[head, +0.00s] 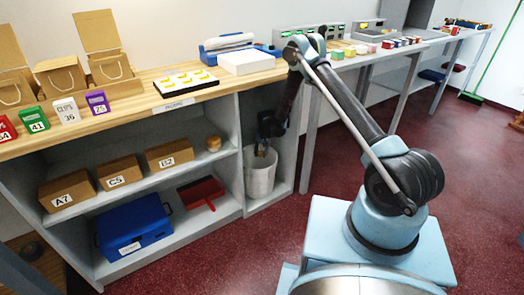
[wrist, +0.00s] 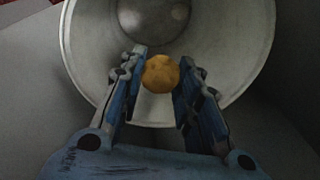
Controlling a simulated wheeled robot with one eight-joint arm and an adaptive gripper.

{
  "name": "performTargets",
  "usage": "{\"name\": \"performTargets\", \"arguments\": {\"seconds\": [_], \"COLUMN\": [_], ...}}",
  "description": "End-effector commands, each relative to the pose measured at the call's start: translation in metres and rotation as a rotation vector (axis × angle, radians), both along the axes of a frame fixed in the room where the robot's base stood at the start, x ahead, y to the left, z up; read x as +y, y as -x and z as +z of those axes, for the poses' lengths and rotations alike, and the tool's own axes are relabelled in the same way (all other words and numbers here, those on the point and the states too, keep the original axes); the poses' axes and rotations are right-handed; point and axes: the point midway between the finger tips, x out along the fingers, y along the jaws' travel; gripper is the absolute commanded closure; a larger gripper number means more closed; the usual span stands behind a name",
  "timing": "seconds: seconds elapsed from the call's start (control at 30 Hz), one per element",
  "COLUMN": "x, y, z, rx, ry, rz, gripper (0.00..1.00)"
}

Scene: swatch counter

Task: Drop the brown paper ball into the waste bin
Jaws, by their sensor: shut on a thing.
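The brown paper ball (wrist: 160,74) shows in the wrist view between the two blue fingers of my gripper (wrist: 161,66), which is shut on it. Behind it is the pale round inside of the waste bin (wrist: 232,45), and the ball appears within the outline of its mouth. In the head view, the light grey bin (head: 260,180) stands in the open bay at the right end of the counter. My gripper (head: 262,150) points down at the bin's mouth there, and the ball is too small to make out clearly.
Left of the bin, a shelf panel (head: 228,180) separates it from shelves with brown boxes (head: 118,172), a tan round item (head: 214,144), a blue case (head: 135,229) and a red dustpan (head: 201,192). The wooden countertop (head: 150,105) overhangs the bay.

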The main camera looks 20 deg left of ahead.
Motion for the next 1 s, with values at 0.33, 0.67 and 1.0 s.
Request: {"name": "performTargets", "arguments": {"seconds": [0.33,0.67,1.0], "x": [-0.0001,-0.0002,-0.0018], "y": [0.0001,0.0000,0.0004], "z": [-0.0049,-0.0048,0.0045], "rx": [0.000,0.000,0.000], "ry": [0.000,0.000,0.000], "rz": [0.000,0.000,0.000], "gripper": [0.77,0.46,0.46]}}
